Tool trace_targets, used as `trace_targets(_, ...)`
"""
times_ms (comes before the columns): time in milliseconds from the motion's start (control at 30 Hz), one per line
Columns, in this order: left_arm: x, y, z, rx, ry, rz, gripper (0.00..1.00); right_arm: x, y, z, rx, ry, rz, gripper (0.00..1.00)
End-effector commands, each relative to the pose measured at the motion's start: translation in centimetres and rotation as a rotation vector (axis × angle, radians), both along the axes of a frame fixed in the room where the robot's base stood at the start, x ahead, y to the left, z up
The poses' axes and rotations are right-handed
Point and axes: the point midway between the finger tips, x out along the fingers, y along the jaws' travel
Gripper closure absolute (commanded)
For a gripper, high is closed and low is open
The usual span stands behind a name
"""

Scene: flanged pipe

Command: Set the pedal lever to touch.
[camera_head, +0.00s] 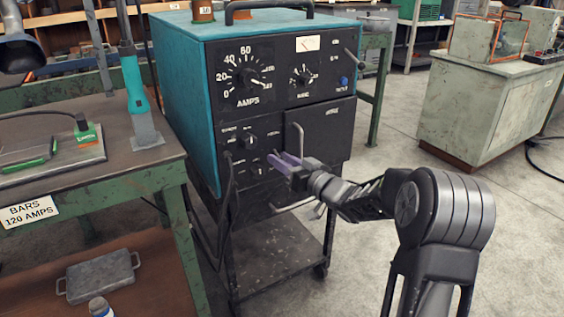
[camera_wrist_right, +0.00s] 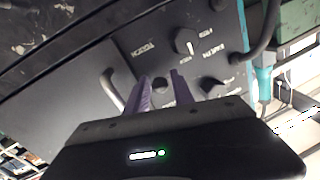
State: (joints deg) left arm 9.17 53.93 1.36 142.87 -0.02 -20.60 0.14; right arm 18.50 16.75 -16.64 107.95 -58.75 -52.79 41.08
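The teal welding machine (camera_head: 185,100) has a black front panel with dials and small controls; which one is the pedal lever I cannot tell. My right gripper (camera_head: 282,161) has purple fingers pointing at the lower panel. In the right wrist view the gripper (camera_wrist_right: 160,82) is open, fingers apart. A small round black control (camera_wrist_right: 159,85) shows in the gap between them; I cannot tell whether they touch it. A pointer knob (camera_wrist_right: 186,41) lies beyond, and a bent grey handle (camera_wrist_right: 112,90) is left of the fingers. Labels there are unreadable. My left gripper is out of view.
A workbench (camera_head: 105,180) with a teal-handled tool (camera_head: 132,85) stands left of the machine. The machine sits on a cart with a lower shelf (camera_head: 275,255). A grey cabinet (camera_head: 480,110) stands at right. The floor between is clear.

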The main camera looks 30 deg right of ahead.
Motion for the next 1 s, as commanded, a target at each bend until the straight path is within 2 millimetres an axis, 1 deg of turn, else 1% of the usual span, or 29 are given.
trace_targets(167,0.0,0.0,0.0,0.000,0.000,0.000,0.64,0.0,0.0,0.0,0.000,0.000,0.000,0.71)
trace_targets(200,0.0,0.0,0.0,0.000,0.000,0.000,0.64,0.0,0.0,0.0,0.000,0.000,0.000,0.72)
trace_targets(533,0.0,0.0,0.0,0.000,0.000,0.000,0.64,0.0,0.0,0.0,0.000,0.001,0.000,0.99)
trace_targets(867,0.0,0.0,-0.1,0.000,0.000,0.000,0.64,0.0,0.0,-0.1,0.000,0.000,0.000,1.00)
trace_targets(967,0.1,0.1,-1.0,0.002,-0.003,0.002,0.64,0.0,0.0,-0.6,0.000,-0.015,0.000,1.00)
trace_targets(1000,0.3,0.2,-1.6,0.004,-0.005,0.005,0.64,0.0,0.0,-0.8,0.000,-0.027,0.000,1.00)
